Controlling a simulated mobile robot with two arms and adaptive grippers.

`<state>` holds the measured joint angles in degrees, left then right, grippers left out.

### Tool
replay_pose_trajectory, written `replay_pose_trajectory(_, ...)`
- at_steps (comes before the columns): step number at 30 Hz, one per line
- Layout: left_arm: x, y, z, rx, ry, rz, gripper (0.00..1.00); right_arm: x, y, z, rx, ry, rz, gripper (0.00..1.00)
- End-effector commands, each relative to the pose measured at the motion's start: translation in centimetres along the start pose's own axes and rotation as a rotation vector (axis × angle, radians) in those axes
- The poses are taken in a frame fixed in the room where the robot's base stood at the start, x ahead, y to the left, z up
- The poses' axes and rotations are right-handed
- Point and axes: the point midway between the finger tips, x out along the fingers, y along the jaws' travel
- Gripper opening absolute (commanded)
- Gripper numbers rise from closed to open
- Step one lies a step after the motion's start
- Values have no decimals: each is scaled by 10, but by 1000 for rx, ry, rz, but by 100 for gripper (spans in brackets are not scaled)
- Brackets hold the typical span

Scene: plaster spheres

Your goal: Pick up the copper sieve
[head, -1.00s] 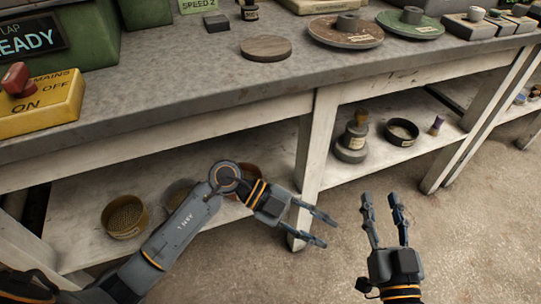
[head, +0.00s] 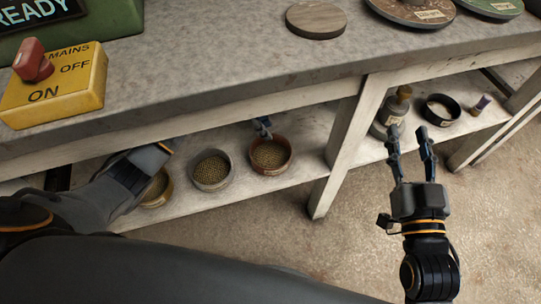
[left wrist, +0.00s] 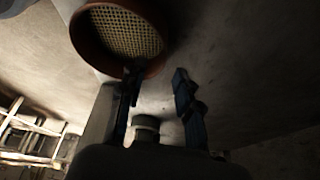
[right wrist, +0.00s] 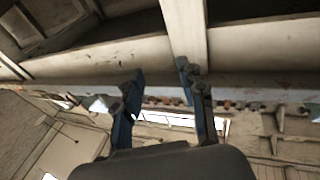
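The copper sieve (head: 286,167), a round reddish-brown rim with a mesh bottom, stands on the lower shelf, at the right of a row of three sieves. It also shows in the left wrist view (left wrist: 84,45), at the upper left. My left gripper (head: 262,127) reaches under the bench, its fingertips by the sieve's far rim; the rest is hidden by the bench. In the left wrist view its fingers (left wrist: 157,75) are apart, one overlapping the sieve's rim; I cannot tell whether they touch. My right gripper (head: 409,145) is open and empty, in front of the bench.
A grey sieve (head: 196,178) and a brass sieve (head: 158,201) stand left of the copper one. The bench top (head: 210,75) and its front rail overhang the shelf. A bench leg (head: 340,160) stands right of the copper sieve. A dark sieve (head: 428,112) is further right.

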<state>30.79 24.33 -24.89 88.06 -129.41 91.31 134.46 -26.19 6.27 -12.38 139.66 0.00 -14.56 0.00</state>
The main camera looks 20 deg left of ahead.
Motion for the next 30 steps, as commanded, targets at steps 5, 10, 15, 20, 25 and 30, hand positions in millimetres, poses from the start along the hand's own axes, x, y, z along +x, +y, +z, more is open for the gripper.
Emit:
replay_pose_trajectory(5,25,1,1,-1,1,3,33,-2,-5,-33,6,204,-11,40)
replay_pose_trajectory(10,38,1,1,0,1,2,33,-8,-8,-59,12,349,-18,40)
replay_pose_trajectory(15,42,1,0,1,1,2,33,-11,-9,-69,14,404,-21,40)
replay_pose_trajectory(20,42,1,0,1,1,1,33,-12,-9,-70,14,406,-21,40)
replay_pose_trajectory(25,42,1,0,1,1,1,9,-11,-9,-69,14,404,-21,40)
replay_pose_trajectory(30,41,1,0,1,1,1,0,-11,-9,-69,14,403,-21,40)
